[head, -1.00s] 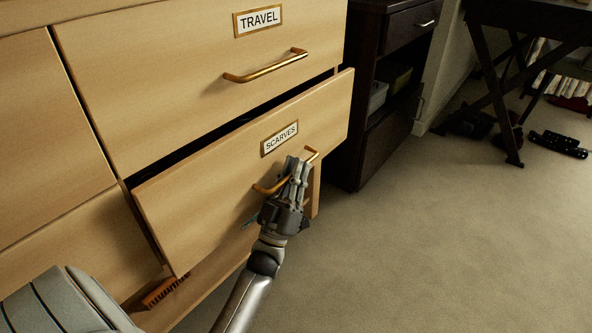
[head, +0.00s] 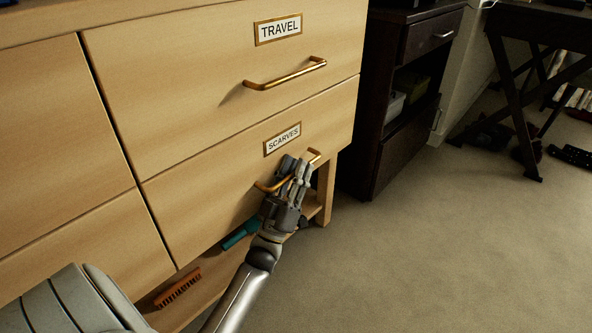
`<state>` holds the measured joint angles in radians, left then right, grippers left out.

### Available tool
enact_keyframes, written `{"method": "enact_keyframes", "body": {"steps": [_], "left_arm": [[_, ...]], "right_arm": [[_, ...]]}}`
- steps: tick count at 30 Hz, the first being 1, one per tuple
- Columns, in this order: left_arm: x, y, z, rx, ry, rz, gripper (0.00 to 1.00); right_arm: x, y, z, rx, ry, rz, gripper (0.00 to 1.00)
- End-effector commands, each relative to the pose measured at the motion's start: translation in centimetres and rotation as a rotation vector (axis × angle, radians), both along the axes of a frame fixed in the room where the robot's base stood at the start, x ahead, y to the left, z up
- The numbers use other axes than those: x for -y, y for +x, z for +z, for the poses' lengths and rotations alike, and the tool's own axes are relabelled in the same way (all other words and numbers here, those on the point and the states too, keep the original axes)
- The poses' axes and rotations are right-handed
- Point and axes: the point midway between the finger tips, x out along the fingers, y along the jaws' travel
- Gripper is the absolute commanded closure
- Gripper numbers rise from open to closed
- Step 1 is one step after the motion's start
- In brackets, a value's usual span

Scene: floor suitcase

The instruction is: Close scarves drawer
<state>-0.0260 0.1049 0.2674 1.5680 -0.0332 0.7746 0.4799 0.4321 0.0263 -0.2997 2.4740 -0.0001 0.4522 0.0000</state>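The scarves drawer (head: 210,190) is the lower right drawer of the light wooden dresser, and its front now lies flush with the dresser face. Its brass handle (head: 314,157) sits below the SCARVES label (head: 283,139). My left gripper (head: 291,178) is at that handle, its fingers in front of the middle of the bar and hiding part of it. Whether the fingers are closed around the bar or only touching it I cannot tell. My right gripper does not show.
The TRAVEL drawer (head: 200,100) above is shut. An orange brush (head: 178,288) and a teal object (head: 240,235) lie on the low shelf below. A dark cabinet (head: 400,160) stands to the right. Carpet (head: 430,260) is clear in front.

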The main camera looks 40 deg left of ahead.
Motion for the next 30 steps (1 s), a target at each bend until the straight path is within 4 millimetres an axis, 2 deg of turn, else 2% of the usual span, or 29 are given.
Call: {"method": "enact_keyframes", "body": {"steps": [7,19,24,30], "left_arm": [[0.1,-1.4,-1.5,-0.004,-0.002,0.001,0.68],[0.9,-7.2,-7.1,-0.005,-0.001,0.000,0.68],[1.0,-8.4,-8.1,-0.001,-0.001,0.000,0.68],[1.1,-8.6,-8.4,0.000,0.000,0.001,0.68]], "right_arm": [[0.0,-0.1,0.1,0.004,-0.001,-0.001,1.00],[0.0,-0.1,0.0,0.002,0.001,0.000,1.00],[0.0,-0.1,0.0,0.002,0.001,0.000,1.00],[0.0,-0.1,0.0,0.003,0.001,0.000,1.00]]}}
